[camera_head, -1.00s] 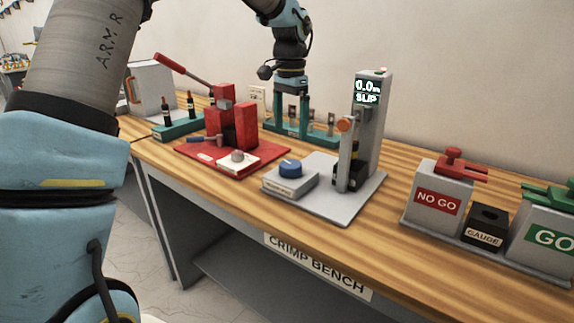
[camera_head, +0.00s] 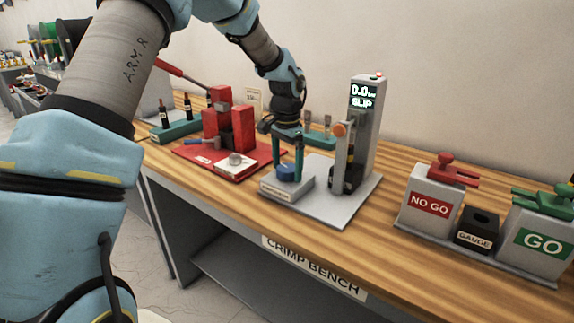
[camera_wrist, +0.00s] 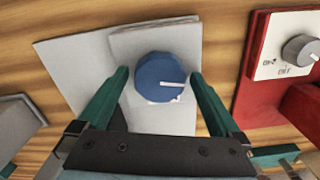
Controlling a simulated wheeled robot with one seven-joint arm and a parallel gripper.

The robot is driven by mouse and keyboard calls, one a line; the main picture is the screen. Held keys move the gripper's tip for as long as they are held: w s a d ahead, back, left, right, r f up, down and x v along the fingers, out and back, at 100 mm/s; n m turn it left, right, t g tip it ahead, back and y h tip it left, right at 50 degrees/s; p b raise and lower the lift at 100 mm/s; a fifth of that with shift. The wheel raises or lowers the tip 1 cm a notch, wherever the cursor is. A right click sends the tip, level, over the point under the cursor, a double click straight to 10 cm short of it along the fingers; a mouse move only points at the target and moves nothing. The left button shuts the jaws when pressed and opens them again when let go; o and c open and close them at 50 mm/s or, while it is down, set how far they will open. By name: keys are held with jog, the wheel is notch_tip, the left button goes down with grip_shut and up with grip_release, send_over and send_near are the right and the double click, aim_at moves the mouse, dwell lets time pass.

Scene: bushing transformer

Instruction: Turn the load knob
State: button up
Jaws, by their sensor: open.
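The load knob (camera_head: 288,173) is a round blue dial on a grey box at the front left of the tester's grey plate. In the wrist view the knob (camera_wrist: 161,78) shows from above with a white pointer line aimed to the right. My gripper (camera_head: 288,160) is directly over the knob, pointing down. Its two teal fingers (camera_wrist: 158,80) are spread on either side of the knob, with a gap on each side in the wrist view. Whether the fingertips reach down beside the knob is hard to tell. The tester's display (camera_head: 364,96) reads 0.0 and SLIP.
The tester's grey column (camera_head: 369,130) and an orange-knobbed post (camera_head: 342,160) stand just right of my gripper. A red crimp press (camera_head: 230,130) with a small grey dial stands to the left. NO GO (camera_head: 431,200) and GO (camera_head: 541,240) gauge blocks sit at right.

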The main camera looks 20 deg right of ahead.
jog(key=c, duration=1.2)
jog(key=shift+c, duration=0.2)
jog(key=shift+n, duration=0.5)
jog(key=n+b, duration=0.1)
jog(key=n, duration=0.2)
jog(key=shift+d+n, duration=0.1)
jog(key=shift+n, duration=0.3)
jog(key=n+b, duration=0.1)
jog(key=n, duration=0.4)
jog(key=shift+s, duration=0.1)
jog(key=n, duration=0.5)
jog(key=shift+n, duration=0.4)
jog(key=shift+n+p, duration=0.6)
jog(key=shift+n, duration=1.3)
